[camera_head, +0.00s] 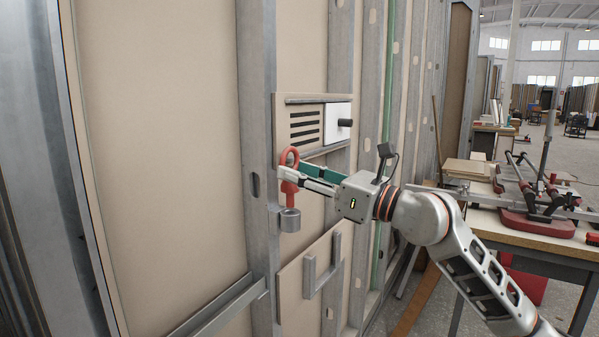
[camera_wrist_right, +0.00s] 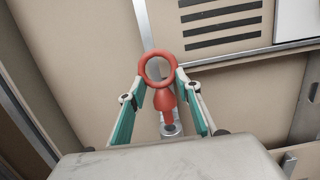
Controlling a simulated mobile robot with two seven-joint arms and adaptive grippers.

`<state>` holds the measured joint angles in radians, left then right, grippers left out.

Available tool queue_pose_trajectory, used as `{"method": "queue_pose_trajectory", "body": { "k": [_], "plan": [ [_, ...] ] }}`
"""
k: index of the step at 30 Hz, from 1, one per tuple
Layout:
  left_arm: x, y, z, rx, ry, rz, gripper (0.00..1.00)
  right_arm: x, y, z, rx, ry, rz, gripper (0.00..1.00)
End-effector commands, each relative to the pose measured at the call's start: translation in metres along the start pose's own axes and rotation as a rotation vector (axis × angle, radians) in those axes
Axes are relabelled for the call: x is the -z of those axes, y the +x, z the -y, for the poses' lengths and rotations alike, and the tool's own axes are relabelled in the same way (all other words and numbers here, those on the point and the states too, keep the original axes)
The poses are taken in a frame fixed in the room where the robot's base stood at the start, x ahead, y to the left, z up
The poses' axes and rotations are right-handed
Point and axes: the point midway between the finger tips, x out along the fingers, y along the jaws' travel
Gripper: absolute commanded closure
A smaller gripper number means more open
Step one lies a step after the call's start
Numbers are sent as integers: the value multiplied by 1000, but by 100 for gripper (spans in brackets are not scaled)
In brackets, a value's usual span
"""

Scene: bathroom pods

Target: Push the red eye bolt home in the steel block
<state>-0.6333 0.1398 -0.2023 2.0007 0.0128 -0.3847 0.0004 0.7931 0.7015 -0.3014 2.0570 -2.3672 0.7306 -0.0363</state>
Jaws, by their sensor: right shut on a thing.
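The red eye bolt (camera_head: 291,192) stands upright, ring at the top, above the steel block (camera_head: 290,221), a short grey cylinder on the wall frame. Its lower end meets the top of the block; I cannot tell how deep it goes in. My right gripper (camera_head: 287,172) is shut on the eye bolt just under its ring. In the right wrist view, the ring of the eye bolt (camera_wrist_right: 166,100) shows between the two fingertips (camera_wrist_right: 159,83), with the steel block (camera_wrist_right: 171,130) below, partly hidden. My left gripper is not in view.
A slotted vent panel (camera_head: 306,126) with a white plate and black knob (camera_head: 346,123) is just above the gripper. A workbench (camera_head: 530,238) with a red-based tool stands at the right.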

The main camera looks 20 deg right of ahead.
Motion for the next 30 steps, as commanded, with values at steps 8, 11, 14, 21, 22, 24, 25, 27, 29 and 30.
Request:
{"method": "queue_pose_trajectory", "body": {
  "k": [8, 11, 14, 21, 22, 24, 25, 27, 29, 30],
  "plan": [
    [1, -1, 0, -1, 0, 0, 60, -1, 0, 0, 0, 0, 2, 92],
    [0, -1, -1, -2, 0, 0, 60, -1, 0, 0, 0, 0, 1, 92],
    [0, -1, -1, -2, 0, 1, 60, -1, 0, 0, 0, 0, 2, 92],
    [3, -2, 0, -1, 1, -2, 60, -1, 0, 0, 0, 0, 2, 92],
    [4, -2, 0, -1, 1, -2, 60, -2, 0, 0, 0, 0, 2, 92],
    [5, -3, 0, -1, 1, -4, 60, -1, 0, 0, 0, 1, 2, 92],
    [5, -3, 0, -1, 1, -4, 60, -1, 0, 0, 0, 1, 2, 92],
    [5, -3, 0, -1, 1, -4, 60, -1, 0, 0, 0, 1, 2, 92],
    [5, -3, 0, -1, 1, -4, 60, -1, 0, 0, 0, 1, 1, 92],
    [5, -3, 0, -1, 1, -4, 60, -1, 0, 0, 0, 0, 1, 92]
  ]
}}
